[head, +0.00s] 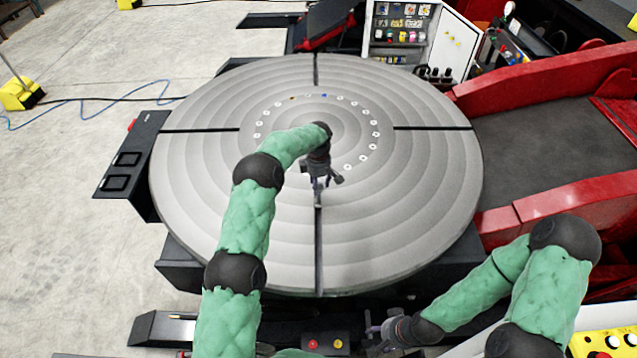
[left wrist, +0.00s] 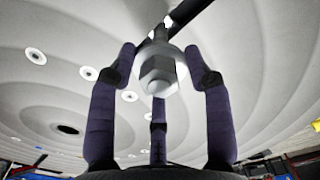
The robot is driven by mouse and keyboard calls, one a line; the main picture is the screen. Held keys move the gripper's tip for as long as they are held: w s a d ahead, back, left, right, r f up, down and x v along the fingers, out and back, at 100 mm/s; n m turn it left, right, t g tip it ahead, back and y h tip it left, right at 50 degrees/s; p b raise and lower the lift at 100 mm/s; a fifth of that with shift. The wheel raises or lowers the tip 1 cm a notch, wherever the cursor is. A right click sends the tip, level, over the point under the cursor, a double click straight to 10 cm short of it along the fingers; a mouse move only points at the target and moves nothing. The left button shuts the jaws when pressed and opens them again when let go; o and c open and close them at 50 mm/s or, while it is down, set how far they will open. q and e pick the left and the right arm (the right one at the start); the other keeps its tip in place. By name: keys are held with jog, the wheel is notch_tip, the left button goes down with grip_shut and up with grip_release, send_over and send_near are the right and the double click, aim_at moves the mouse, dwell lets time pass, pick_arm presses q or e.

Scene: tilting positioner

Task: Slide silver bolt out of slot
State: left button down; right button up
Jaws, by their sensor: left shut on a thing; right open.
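The silver bolt (left wrist: 158,72) shows its hex head to the left wrist camera, between the purple-grey fingers of my left gripper (left wrist: 160,65). Its shank lines up with the dark slot (left wrist: 192,10) in the grey round table; how much of it sits in the slot is hidden. In the head view my left gripper (head: 319,186) is over the inner end of the front slot (head: 319,255), shut on the bolt. My right gripper (head: 374,328) is open and empty, low by the front edge of the table.
The round table (head: 420,190) has three other slots and a ring of small holes. A red ramp frame (head: 545,205) stands at the right. A control box with buttons (head: 326,343) is at the front. The table top is otherwise clear.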

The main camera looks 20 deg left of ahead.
pick_arm(q)
jog(key=shift+s+d+r, duration=0.1)
jog(key=shift+s+d, duration=0.05)
jog(key=shift+s, duration=0.4)
jog(key=shift+s+d+r, duration=0.1)
jog(key=shift+s+d, duration=0.05)
jog(key=shift+s, duration=0.35)
jog(key=s, duration=0.1)
jog(key=s+d, duration=0.1)
jog(key=s, duration=0.3)
jog(key=shift+d+f+p, duration=0.1)
jog(key=shift+d+p, duration=0.15)
jog(key=shift+p, duration=0.05)
jog(key=shift+f+b, duration=0.1)
jog(key=shift+b, duration=0.3)
dwell(0.5)
jog(key=shift+s, duration=0.1)
dwell(0.4)
jog(key=s+d+b, duration=0.1)
jog(key=s+d, duration=0.1)
jog(key=s, duration=0.5)
jog(key=shift+s+b, duration=0.25)
jog(key=shift+b, duration=0.15)
dwell(0.8)
jog(key=shift+d, duration=0.1)
jog(key=shift+s, duration=0.15)
dwell(0.3)
